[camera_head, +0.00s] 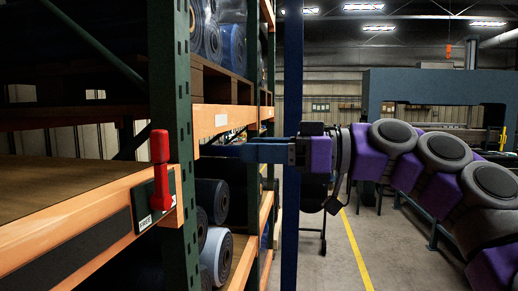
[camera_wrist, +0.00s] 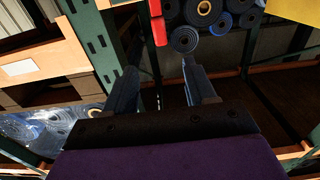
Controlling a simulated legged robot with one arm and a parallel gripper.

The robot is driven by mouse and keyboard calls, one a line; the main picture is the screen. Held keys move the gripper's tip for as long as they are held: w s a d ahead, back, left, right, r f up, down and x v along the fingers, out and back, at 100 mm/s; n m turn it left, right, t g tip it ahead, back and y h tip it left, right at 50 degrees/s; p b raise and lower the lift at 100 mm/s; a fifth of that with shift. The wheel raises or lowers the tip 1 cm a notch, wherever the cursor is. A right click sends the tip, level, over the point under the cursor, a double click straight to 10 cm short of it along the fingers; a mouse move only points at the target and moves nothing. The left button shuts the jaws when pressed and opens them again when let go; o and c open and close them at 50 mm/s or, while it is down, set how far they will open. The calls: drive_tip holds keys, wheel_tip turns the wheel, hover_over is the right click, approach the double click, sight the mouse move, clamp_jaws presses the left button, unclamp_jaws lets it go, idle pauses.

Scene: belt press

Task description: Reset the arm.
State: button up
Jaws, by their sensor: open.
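My arm reaches in from the right in the head view, and my gripper (camera_head: 215,151) points left toward the shelf rack. In the wrist view my gripper (camera_wrist: 163,76) has its two blue-grey fingers spread apart with nothing between them. A red lever (camera_head: 160,170) stands upright on a dark plate at the end of an orange shelf beam, left of my fingertips in the head view. The lever also shows in the wrist view (camera_wrist: 158,26), beyond the fingers. It appears apart from them.
The rack's green post (camera_head: 173,90) stands between the lever and my gripper in the picture. A blue post (camera_head: 292,80) is near my gripper. Open floor with a yellow line (camera_head: 355,250) lies below my arm.

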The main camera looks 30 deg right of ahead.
drive_tip(key=s+a+f+g+h, duration=0.4)
drive_tip(key=a+f, duration=0.6)
drive_tip(key=a, duration=0.4)
drive_tip(key=s+a+f+m+g+h, duration=0.1)
drive_tip(key=s+a+f+m+h, duration=0.1)
drive_tip(key=f, duration=0.5)
drive_tip(key=s+a+f+m+g+h, duration=0.1)
drive_tip(key=s+a+f+g, duration=0.1)
drive_tip(key=f, duration=0.4)
drive_tip(key=s+d+f+m+g+h, duration=0.1)
drive_tip(key=s+d+f+m+h, duration=0.1)
drive_tip(key=s+f, duration=0.3)
drive_tip(key=s+d+f+m+g+h, duration=0.2)
drive_tip(key=s+d+f+m+h, duration=0.1)
drive_tip(key=f, duration=0.8)
drive_tip(key=s+d+f+m+g+h, duration=0.2)
drive_tip(key=s+d+f+m, duration=0.1)
drive_tip(key=s+d+f, duration=0.2)
wheel_tip(320, 180, down, 4)
drive_tip(key=s, duration=0.2)
drive_tip(key=shift+s+r+h, duration=0.15)
drive_tip(key=shift+s+h, duration=0.15)
drive_tip(key=shift+s, duration=0.05)
drive_tip(key=shift+c, duration=0.3)
